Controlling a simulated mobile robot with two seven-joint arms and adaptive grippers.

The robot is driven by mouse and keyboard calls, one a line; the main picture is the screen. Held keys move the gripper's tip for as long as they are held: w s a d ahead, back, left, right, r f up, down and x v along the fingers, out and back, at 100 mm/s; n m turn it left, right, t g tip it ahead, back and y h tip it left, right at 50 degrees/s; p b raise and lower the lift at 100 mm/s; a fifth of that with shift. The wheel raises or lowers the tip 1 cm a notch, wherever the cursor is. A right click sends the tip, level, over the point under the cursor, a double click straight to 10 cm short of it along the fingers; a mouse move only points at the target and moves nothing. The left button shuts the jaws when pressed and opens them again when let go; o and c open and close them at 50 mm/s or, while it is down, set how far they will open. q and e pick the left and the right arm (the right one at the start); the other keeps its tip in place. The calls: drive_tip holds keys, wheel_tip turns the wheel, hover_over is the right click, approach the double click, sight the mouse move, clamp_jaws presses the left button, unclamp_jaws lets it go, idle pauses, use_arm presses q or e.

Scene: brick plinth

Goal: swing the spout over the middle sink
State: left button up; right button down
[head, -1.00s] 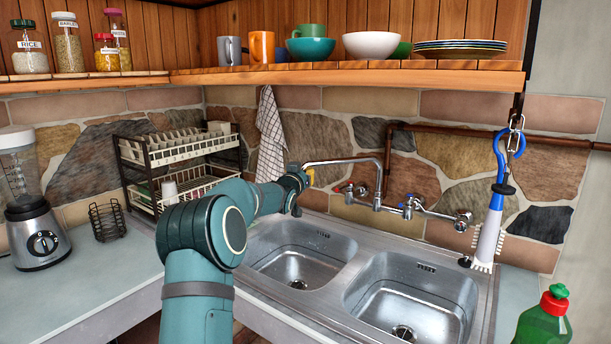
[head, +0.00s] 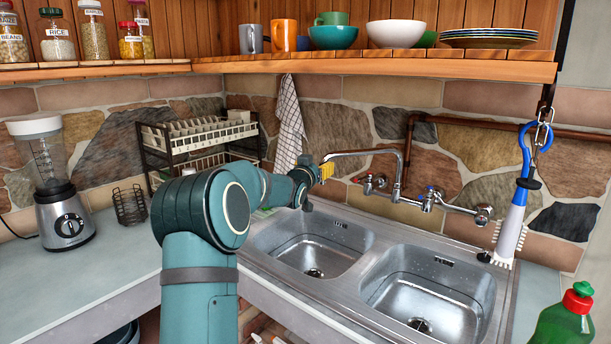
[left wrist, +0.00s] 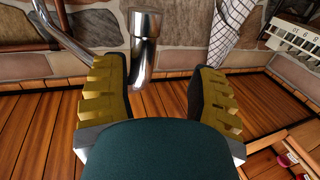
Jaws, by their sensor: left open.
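The chrome spout (head: 372,151) runs left from the wall tap (head: 400,186), its free end at my left gripper, toward the back left of the left basin. The double steel sink shows a left basin (head: 318,246) and a right basin (head: 430,285); I see no third basin. My left gripper (head: 326,171) is at the spout's end. In the left wrist view its yellow fingers (left wrist: 160,88) are apart, with the spout's bent chrome end (left wrist: 144,45) showing in the gap between them; I cannot tell whether either finger touches it. My right gripper is not in view.
A brush (head: 513,215) hangs on a hook at the right. A green bottle (head: 565,322) stands front right. A dish rack (head: 190,150) and towel (head: 290,125) are behind my arm. A shelf (head: 380,68) with crockery is above. The blender (head: 62,210) stands left.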

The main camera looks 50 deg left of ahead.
use_arm(q)
drive_tip(key=v, duration=0.8)
drive_tip(key=shift+s+a, duration=0.25)
drive_tip(key=shift+c, duration=0.3)
